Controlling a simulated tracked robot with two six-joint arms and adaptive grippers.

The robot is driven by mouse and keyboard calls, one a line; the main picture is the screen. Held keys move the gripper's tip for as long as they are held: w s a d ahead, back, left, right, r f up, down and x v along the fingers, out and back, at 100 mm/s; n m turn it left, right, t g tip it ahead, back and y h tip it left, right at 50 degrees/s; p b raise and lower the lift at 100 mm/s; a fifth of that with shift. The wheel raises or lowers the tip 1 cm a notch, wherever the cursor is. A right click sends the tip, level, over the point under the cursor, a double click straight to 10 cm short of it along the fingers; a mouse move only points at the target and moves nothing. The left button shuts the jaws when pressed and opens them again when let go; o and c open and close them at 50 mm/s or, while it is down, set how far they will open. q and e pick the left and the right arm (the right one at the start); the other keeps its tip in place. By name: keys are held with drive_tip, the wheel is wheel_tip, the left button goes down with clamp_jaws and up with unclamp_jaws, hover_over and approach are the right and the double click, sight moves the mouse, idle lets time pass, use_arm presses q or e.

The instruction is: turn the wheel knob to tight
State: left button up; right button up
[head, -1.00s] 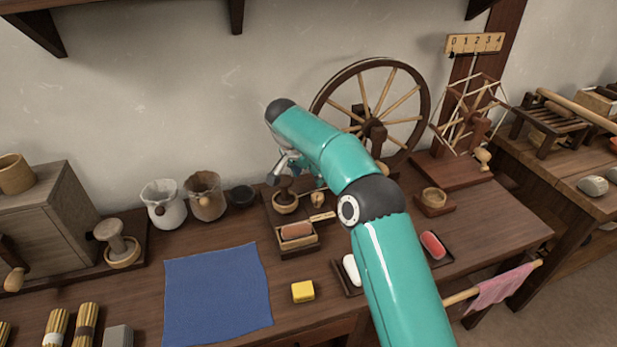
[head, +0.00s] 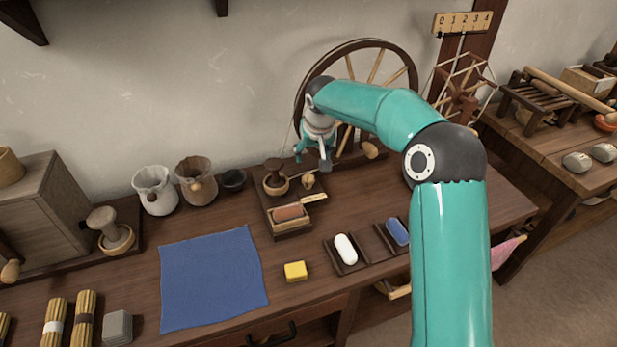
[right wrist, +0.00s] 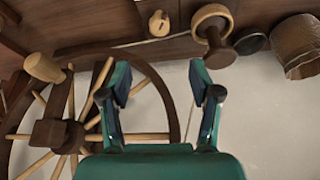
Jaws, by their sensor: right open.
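The spinning wheel (head: 357,44), dark-rimmed with pale spokes, stands at the back of the table, partly behind my right arm. A small pale wooden knob (head: 309,181) sits on the dark board in front of it, beside a pale label strip (head: 314,198) too small to read. The knob also shows at the top of the right wrist view (right wrist: 159,23). My right gripper (head: 312,160) is open and empty, just above and behind this knob, apart from it. Its fingers (right wrist: 160,95) are spread in the right wrist view. A wooden handle (right wrist: 43,67) projects by the wheel.
A dark mushroom-shaped piece (head: 275,172) in a round cup stands left of the knob. A brown block in a box (head: 290,222) is in front. Jars (head: 196,180) stand further left. A blue cloth (head: 212,278), yellow block (head: 295,271) and white piece (head: 346,248) lie nearer.

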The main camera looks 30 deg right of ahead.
sight(308, 178)
drive_tip(key=x, duration=1.5)
drive_tip(key=shift+d, duration=0.1)
drive_tip(key=c, duration=1.1)
drive_tip(key=shift+f+m+h+b, duration=0.2)
drive_tip(key=shift+m+h+b, duration=0.1)
drive_tip(key=shift+m+b, duration=0.55)
drive_tip(key=shift+b, duration=0.4)
drive_tip(key=shift+r+m, duration=0.15)
drive_tip(key=shift+m, duration=0.3)
drive_tip(key=shift+r+g+h, duration=0.1)
drive_tip(key=shift+g+h, duration=0.2)
